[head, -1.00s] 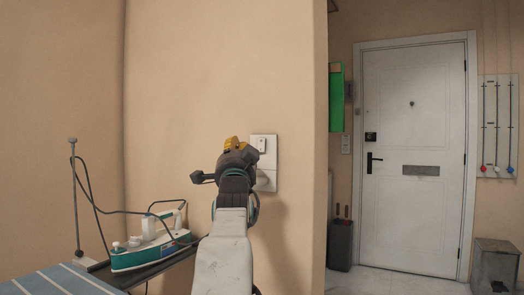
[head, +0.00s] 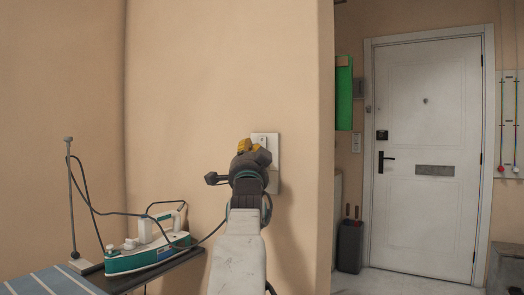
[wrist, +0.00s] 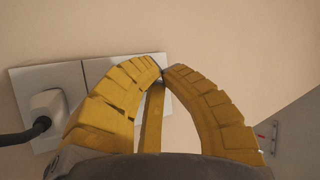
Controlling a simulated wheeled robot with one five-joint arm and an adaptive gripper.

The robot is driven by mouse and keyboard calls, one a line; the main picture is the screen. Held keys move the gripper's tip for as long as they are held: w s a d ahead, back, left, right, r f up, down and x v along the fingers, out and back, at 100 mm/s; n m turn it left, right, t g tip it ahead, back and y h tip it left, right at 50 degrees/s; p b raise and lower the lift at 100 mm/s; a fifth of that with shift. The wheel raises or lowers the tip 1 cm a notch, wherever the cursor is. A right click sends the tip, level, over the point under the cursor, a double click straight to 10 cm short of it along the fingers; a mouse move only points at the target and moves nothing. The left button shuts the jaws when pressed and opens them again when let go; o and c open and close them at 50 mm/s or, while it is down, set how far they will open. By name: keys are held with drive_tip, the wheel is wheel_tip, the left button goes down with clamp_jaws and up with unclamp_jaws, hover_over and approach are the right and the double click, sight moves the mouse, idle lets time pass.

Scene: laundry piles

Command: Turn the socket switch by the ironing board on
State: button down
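A white double wall plate (head: 274,180) is on the beige wall right of the ironing board (head: 45,284). In the wrist view, the plate's left half (wrist: 30,82) holds a white plug (wrist: 47,106) with a dark cord. Its right half (wrist: 98,70) is mostly behind my fingers, so the switch and its position cannot be made out there. In the head view the upper half, with the switch (head: 260,138), shows just above my gripper (head: 245,145). My yellow fingers (wrist: 163,70) have their tips together in front of the right half; contact cannot be told.
A teal and white iron (head: 150,252) rests at the board's end, its cord running along a thin upright rod (head: 72,200) and toward the wall plate. A wall corner stands right of the plate. Beyond it are a white door (head: 428,160) and a dark bin (head: 350,245).

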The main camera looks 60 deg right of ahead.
drive_tip(key=shift+d, duration=0.1)
idle(1.2)
drive_tip(key=shift+d, duration=0.3)
drive_tip(key=shift+d, duration=0.35)
idle(0.8)
drive_tip(key=shift+a+b, duration=0.15)
drive_tip(key=shift+b, duration=0.15)
drive_tip(key=shift+a+b, duration=0.5)
drive_tip(key=shift+a, duration=0.1)
idle(0.4)
